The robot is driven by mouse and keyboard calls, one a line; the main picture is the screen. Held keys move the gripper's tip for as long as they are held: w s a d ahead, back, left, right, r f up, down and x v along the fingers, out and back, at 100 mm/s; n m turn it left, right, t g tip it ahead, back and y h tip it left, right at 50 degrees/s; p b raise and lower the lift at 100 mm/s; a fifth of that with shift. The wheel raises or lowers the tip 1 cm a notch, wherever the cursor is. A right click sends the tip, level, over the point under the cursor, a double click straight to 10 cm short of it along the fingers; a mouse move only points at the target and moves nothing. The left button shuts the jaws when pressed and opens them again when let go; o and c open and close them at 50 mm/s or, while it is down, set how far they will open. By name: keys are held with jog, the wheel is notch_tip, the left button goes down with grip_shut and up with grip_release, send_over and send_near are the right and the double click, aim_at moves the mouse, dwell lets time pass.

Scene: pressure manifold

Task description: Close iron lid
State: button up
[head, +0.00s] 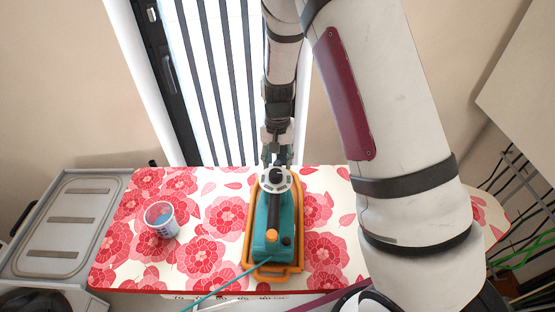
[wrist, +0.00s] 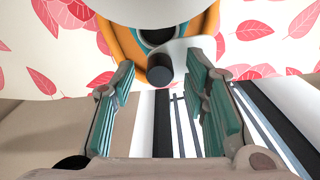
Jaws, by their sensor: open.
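The teal iron (head: 267,235) lies in an orange tray (head: 248,230) on the table, its dark handle running lengthwise. A white round part with a dark centre (head: 274,180) shows at its far end, below my gripper (head: 277,156). In the wrist view, a dark cylindrical knob (wrist: 159,69) on a white tab (wrist: 184,46) appears between the open fingers of my gripper (wrist: 161,78). Beyond it is a dark opening with a teal rim (wrist: 157,36). Contact with the fingers cannot be told. Which part is the lid, and its angle, is unclear.
A cup with blue contents (head: 161,220) stands left on the flowered table (head: 110,262). A teal cord (head: 220,288) runs from the iron to the front edge. A grey case (head: 66,222) is at the left. My arm hides much of the table's right side.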

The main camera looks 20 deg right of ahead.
grip_shut()
